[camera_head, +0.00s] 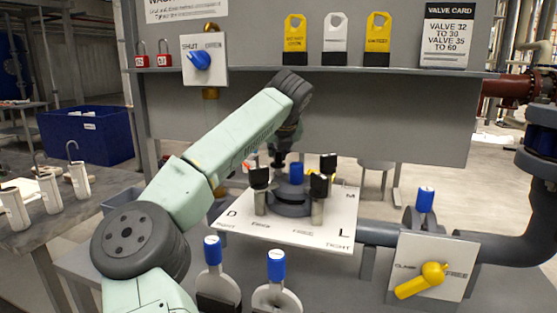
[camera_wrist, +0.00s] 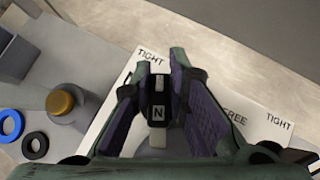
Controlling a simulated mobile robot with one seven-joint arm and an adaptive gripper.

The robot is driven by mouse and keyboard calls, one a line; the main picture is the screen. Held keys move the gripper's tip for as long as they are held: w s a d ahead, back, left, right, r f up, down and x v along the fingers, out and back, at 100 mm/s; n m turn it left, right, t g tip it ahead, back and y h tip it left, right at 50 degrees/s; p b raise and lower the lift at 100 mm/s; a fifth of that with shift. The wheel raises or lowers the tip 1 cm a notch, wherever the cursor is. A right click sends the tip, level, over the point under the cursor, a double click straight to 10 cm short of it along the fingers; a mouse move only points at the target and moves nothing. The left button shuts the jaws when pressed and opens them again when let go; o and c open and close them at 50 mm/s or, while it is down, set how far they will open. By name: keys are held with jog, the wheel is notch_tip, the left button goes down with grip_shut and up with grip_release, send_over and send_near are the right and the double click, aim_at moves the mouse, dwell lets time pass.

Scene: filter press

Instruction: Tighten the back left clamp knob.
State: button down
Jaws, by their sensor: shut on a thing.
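The white plate (camera_head: 240,226) carries black clamp knobs around a grey round housing (camera_head: 292,205) with a blue cap. The front left knob (camera_head: 259,178), front right knob (camera_head: 319,187) and back right knob (camera_head: 328,163) show in the head view. The back left position is mostly hidden there by my arm and gripper (camera_head: 278,156). In the wrist view, a black knob marked N (camera_wrist: 158,113) sits between the two fingers of my gripper (camera_wrist: 157,78), which is shut on it. TIGHT and FREE are printed on the plate around it.
A grey panel with a shelf (camera_head: 330,71) of tags rises behind the plate. Two blue-topped handles (camera_head: 275,264) stand in front. A yellow lever (camera_head: 421,281) is at right. In the wrist view, a gold-topped post (camera_wrist: 61,103) and blue ring (camera_wrist: 10,125) lie left.

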jog(key=shift+s+a+f+n+g+y+b, duration=0.1)
jog(key=shift+n+g+y+b, duration=0.05)
jog(key=shift+n+y, duration=0.4)
jog(key=shift+w+a+f+n+g+y+b, duration=0.1)
jog(key=shift+n+y+b, duration=0.15)
jog(key=shift+n, duration=0.4)
jog(key=shift+s+a+f+n+g+y+b, duration=0.1)
jog(key=shift+n+g+y, duration=0.05)
jog(key=shift+n+y, duration=0.4)
jog(key=c, duration=1.6)
grip_release()
jog(key=shift+s, duration=0.1)
jog(key=shift+o, duration=0.2)
jog(key=shift+d, duration=0.1)
jog(key=shift+r, duration=0.15)
jog(key=shift+s+d+r, duration=0.1)
jog(key=shift+s+r, duration=0.05)
jog(key=shift+r, duration=0.2)
jog(key=v, duration=1.1)
jog(key=shift+d, duration=0.15)
